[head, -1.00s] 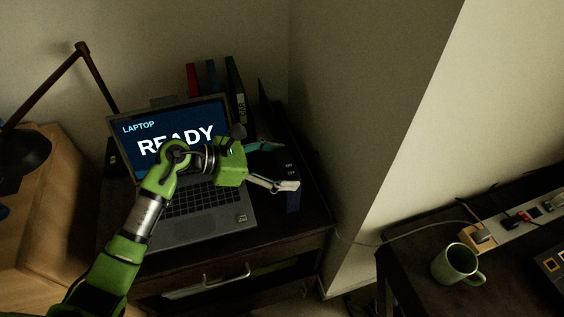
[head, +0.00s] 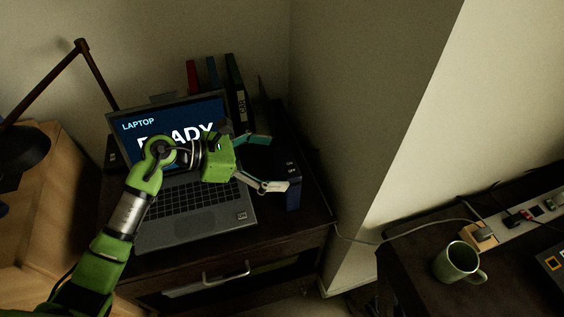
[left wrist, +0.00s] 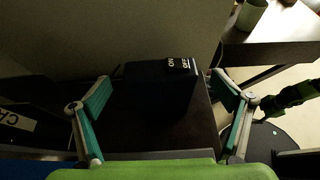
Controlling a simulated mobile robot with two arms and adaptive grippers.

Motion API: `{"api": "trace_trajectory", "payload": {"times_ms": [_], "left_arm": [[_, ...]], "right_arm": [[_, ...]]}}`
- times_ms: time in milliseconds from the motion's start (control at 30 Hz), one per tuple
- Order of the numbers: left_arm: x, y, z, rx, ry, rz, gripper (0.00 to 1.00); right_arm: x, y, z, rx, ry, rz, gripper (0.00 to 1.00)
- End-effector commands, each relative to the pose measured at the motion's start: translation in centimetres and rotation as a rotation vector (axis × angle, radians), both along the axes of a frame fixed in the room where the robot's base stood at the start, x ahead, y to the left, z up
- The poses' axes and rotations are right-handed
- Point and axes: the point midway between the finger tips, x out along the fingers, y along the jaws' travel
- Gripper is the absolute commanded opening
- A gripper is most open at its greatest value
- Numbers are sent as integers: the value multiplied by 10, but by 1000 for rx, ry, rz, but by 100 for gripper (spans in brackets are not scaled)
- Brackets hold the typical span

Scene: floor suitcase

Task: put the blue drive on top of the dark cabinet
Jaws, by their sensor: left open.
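The blue drive (head: 292,182), a dark navy upright box with small white lettering, stands on the dark cabinet (head: 314,222), to the right of the laptop. It also shows in the left wrist view (left wrist: 150,76), ahead and between the two fingers. My left gripper (head: 279,163) is open and empty, with teal finger pads. It is just left of the drive, its lower fingertip overlapping the drive's edge in the head view; contact cannot be told. In the left wrist view my left gripper (left wrist: 160,82) has its fingers spread to either side of the drive.
An open laptop (head: 200,222) lies under my left arm on the cabinet. Several binders (head: 235,85) stand behind it. A wall corner rises right of the drive. A green mug (head: 456,264) and a power strip (head: 522,218) are on the right desk.

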Motion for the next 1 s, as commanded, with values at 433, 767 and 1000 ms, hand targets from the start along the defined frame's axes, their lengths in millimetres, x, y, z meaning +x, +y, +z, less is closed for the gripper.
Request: {"api": "trace_trajectory", "payload": {"times_ms": [433, 767, 1000], "left_arm": [[-23, 74, 34, 3, 1, 0, 93], [-25, 80, 41, 0, 1, 0, 93], [-25, 80, 40, 0, 1, 0, 93]], "right_arm": [[0, 3, -19, 3, 0, -1, 48], [0, 3, -20, 3, 0, 0, 48], [0, 3, -20, 3, 0, 0, 48]]}}
